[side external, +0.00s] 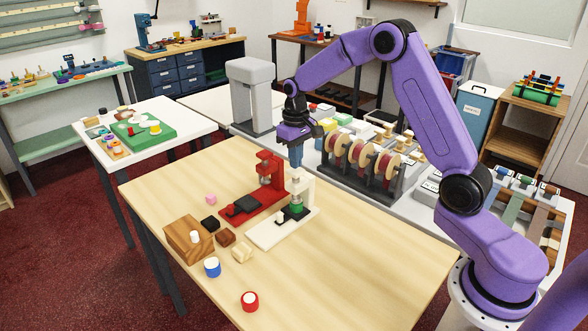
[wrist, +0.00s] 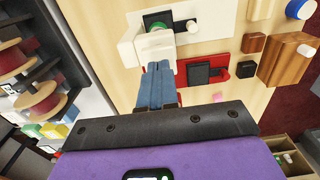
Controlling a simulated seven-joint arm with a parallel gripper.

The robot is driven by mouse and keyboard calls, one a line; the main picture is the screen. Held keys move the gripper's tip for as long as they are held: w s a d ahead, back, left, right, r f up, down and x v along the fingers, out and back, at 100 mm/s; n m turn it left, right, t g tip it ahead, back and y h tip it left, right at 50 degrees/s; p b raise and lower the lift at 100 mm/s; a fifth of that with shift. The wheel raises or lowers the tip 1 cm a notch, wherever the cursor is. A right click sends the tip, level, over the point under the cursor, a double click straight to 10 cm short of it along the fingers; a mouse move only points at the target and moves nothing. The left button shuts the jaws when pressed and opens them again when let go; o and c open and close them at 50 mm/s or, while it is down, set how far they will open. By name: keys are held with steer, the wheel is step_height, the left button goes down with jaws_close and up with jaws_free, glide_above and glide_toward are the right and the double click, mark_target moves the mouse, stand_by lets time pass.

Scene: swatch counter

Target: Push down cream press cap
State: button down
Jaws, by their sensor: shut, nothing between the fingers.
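The cream press (side external: 301,190) stands upright on its long cream base (side external: 268,236) near the table's far edge, with a green piece (side external: 296,208) low at its front. In the wrist view the cream press (wrist: 150,46) lies just beyond my fingertips. My gripper (side external: 296,165) is shut and empty, pointing down at the top of the cream press. Its blue fingers also show in the wrist view (wrist: 157,66). The fingers partly hide the press top and its cap, and I cannot tell whether they touch. A red press (side external: 268,168) stands just left of it.
A wooden block (side external: 188,238) with a white peg, a blue-and-white cylinder (side external: 212,267), a red-and-white cylinder (side external: 250,301) and several small blocks lie left and in front. A rack of spools (side external: 362,165) stands behind at the right. The table's right front is clear.

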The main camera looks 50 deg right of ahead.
steer(key=shift+f, duration=1.05)
stand_by(0.4)
steer(key=shift+r, duration=4.05)
steer(key=shift+a, duration=0.1)
steer(key=s+a+r+n, duration=0.1)
steer(key=s+a+n, duration=0.2)
steer(key=s+a, duration=0.4)
steer(key=s+a+r+n, duration=0.25)
steer(key=s+a, duration=0.25)
steer(key=s, duration=0.5)
steer(key=s+d+f+n, duration=0.1)
steer(key=s+n, duration=0.2)
steer(key=s, duration=0.7)
steer(key=s+d+f+n, duration=0.1)
steer(key=s+n, duration=0.3)
steer(key=s, duration=0.6)
steer(key=shift+s+d+f, duration=0.2)
steer(key=shift+s+f, duration=0.15)
steer(key=shift+f, duration=0.2)
